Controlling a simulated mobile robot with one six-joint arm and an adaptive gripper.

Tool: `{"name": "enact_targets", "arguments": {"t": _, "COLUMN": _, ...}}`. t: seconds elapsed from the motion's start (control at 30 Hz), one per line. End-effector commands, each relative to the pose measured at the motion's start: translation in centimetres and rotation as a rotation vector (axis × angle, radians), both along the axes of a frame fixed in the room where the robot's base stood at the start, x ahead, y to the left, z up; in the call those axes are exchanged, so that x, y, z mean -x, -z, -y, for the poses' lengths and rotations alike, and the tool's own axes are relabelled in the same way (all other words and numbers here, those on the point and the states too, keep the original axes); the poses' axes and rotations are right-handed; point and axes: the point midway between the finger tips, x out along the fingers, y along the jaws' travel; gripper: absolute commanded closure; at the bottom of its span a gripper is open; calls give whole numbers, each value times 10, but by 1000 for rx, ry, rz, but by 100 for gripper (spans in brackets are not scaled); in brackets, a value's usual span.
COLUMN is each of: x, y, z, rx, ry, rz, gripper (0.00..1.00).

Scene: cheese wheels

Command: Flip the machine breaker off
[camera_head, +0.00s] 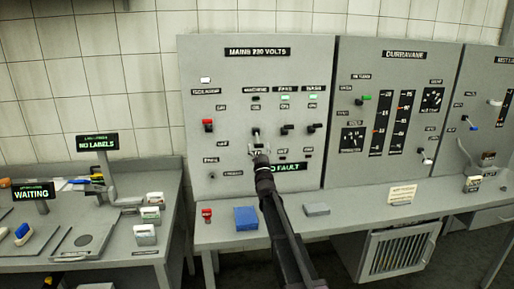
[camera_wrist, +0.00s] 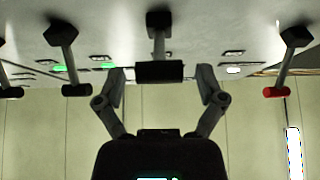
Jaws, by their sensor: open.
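The grey mains panel (camera_head: 232,60) carries a row of breaker levers. The machine breaker lever (camera_head: 256,132) is the second from the left, under a small label too blurred to read for certain. In the wrist view its black crossbar handle (camera_wrist: 160,72) lies between the two fingers of my gripper (camera_wrist: 161,76). The fingers are open, one on each side of the bar; whether they touch its ends I cannot tell. In the head view my gripper (camera_head: 260,152) is just below the lever and hides part of it.
A red-handled lever (camera_head: 208,126) is to the left; two black-handled levers (camera_head: 287,129) (camera_head: 313,128) are to the right, under green lights. A "NO FAULT" display (camera_head: 292,167) sits low on the panel. A blue block (camera_head: 246,218) and red button (camera_head: 207,214) are on the ledge.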

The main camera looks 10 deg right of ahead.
Motion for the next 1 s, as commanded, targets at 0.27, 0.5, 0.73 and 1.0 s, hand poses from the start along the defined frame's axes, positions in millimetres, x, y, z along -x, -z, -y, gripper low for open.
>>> {"name": "enact_targets", "arguments": {"t": 0.27, "x": 5, "y": 9, "z": 0, "rx": 0, "ry": 0, "rz": -64, "gripper": 11}}
{"name": "enact_targets", "arguments": {"t": 0.5, "x": 20, "y": 40, "z": 0, "rx": 1, "ry": 2, "rz": -261, "gripper": 11}}
{"name": "enact_targets", "arguments": {"t": 0.73, "x": 50, "y": 88, "z": 2, "rx": 1, "ry": 5, "rz": -540, "gripper": 11}}
{"name": "enact_targets", "arguments": {"t": 1.0, "x": 104, "y": 147, "z": 2, "rx": 1, "ry": 6, "rz": -876, "gripper": 11}}
